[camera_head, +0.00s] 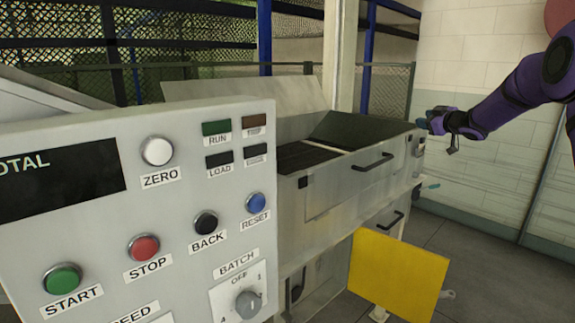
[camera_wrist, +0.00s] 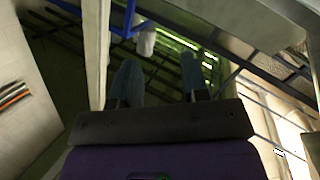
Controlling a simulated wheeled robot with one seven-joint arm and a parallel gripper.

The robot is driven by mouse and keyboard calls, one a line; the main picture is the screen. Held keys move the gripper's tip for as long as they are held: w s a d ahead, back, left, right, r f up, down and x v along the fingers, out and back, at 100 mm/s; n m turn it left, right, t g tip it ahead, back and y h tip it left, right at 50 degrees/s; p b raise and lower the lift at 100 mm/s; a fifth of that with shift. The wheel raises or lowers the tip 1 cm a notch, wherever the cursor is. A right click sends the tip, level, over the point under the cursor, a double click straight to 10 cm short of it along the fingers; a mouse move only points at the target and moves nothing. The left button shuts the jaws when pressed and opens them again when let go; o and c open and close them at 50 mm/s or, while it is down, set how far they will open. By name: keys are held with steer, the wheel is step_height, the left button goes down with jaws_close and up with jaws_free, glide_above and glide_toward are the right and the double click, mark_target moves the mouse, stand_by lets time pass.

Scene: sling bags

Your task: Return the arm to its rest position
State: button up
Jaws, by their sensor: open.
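My gripper (camera_head: 428,124) is at the end of my purple arm, at the right of the head view. It is beside the upper right end of the metal machine (camera_head: 345,185); I cannot tell whether it touches it. In the wrist view my gripper (camera_wrist: 160,82) shows two blue-grey fingers spread apart with nothing between them. The arm reaches in from the right edge of the head view.
A control panel (camera_head: 190,215) with several buttons fills the left front. A yellow plate (camera_head: 398,277) hangs low in front of the machine. Blue posts (camera_head: 265,40) and mesh fencing stand behind. A white block wall (camera_head: 480,60) and open floor (camera_head: 470,255) are at the right.

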steer(key=s+a+r+m+g+h, duration=0.1)
steer(key=s+a+r+m+h, duration=0.2)
steer(key=s, duration=0.5)
steer(key=s+a+r+m+g+h, duration=0.1)
steer(key=s+r+m+h, duration=0.15)
steer(key=s+r, duration=0.4)
steer(key=s+a+r+m+h, duration=0.2)
steer(key=s+h, duration=0.1)
steer(key=s, duration=0.6)
steer(key=s+a+f+g+y, duration=0.1)
steer(key=s+a+f+g, duration=0.2)
steer(key=s, duration=0.9)
steer(key=s+a+f+m+g, duration=0.1)
steer(key=s+f, duration=0.5)
steer(key=s, duration=0.7)
steer(key=s+a+f+m+g+y, duration=0.1)
steer(key=s+a+f+g, duration=0.3)
steer(key=s, duration=0.8)
steer(key=shift+s+a+f+g+y, duration=0.15)
steer(key=shift+s+a+g+y, duration=0.2)
steer(key=shift+a, duration=0.75)
